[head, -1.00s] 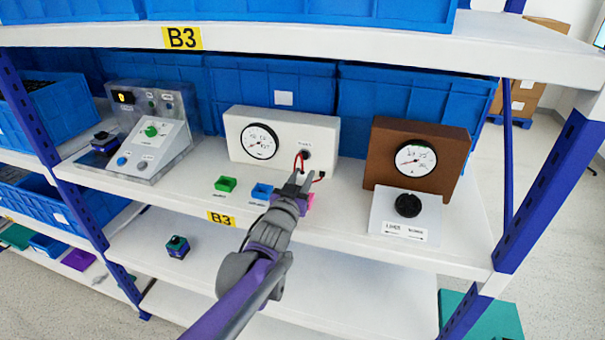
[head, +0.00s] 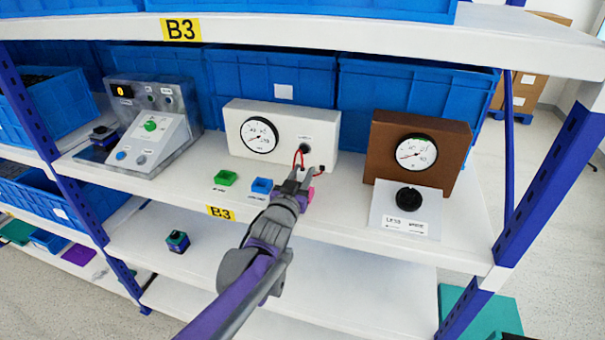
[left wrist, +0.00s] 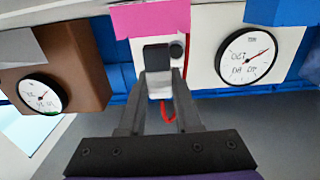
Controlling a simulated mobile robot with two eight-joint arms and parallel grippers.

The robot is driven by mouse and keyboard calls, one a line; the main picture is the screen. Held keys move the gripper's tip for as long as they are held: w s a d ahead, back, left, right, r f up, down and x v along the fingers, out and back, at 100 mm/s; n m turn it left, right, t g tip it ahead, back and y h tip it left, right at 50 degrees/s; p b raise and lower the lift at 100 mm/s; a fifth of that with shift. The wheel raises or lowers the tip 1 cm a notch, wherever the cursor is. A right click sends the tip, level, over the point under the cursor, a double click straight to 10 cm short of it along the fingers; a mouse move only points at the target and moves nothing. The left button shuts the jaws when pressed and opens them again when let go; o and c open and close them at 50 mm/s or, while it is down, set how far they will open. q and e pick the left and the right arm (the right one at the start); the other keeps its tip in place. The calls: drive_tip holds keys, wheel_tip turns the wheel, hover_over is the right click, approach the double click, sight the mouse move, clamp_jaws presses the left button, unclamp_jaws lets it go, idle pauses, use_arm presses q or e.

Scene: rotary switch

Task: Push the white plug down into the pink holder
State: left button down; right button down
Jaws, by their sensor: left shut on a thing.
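My left gripper (head: 300,177) is at the shelf's front, before the white gauge box, and also shows in the left wrist view (left wrist: 159,90). It is shut on the plug (left wrist: 160,86), a small pale body with a dark block at its far end. A red cable (head: 299,156) loops beside it from the box's socket. The pink holder (head: 311,192) shows partly, just right of the fingers; it also shows in the left wrist view (left wrist: 150,19). The gripper hides much of plug and holder, and I cannot tell whether they touch. My right gripper is out of view.
Green (head: 225,178) and blue (head: 262,185) holders stand left of the gripper. The white gauge box (head: 318,130) is behind, and a brown gauge box (head: 379,147) with a black-knob panel (head: 387,217) is to the right. The upper shelf (head: 330,35) hangs above.

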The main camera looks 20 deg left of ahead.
use_arm(q)
drive_tip(key=shift+f+b, duration=1.05)
drive_tip(key=shift+f, duration=0.6)
idle(0.4)
drive_tip(key=c, duration=0.5)
unclamp_jaws()
drive_tip(key=shift+s, duration=0.1)
drive_tip(key=s, duration=1)
drive_tip(key=shift+s+a, duration=0.15)
drive_tip(key=shift+s, duration=0.15)
drive_tip(key=s+f+g+p, duration=0.1)
drive_tip(key=s+f+g, duration=0.3)
drive_tip(key=s, duration=0.4)
drive_tip(key=s+f+g+p, duration=0.1)
drive_tip(key=s+f+g, duration=0.3)
drive_tip(key=s, duration=0.4)
drive_tip(key=s+f+g+p, duration=0.1)
drive_tip(key=s+f+g, duration=0.3)
drive_tip(key=s+f, duration=0.2)
drive_tip(key=shift+s+f+g+y+p, duration=0.15)
drive_tip(key=shift+s+p, duration=0.05)
drive_tip(key=shift+s, duration=0.5)
drive_tip(key=shift+s+f+g+y+p, duration=0.15)
drive_tip(key=shift+s+p, duration=0.05)
drive_tip(key=shift+s, duration=0.5)
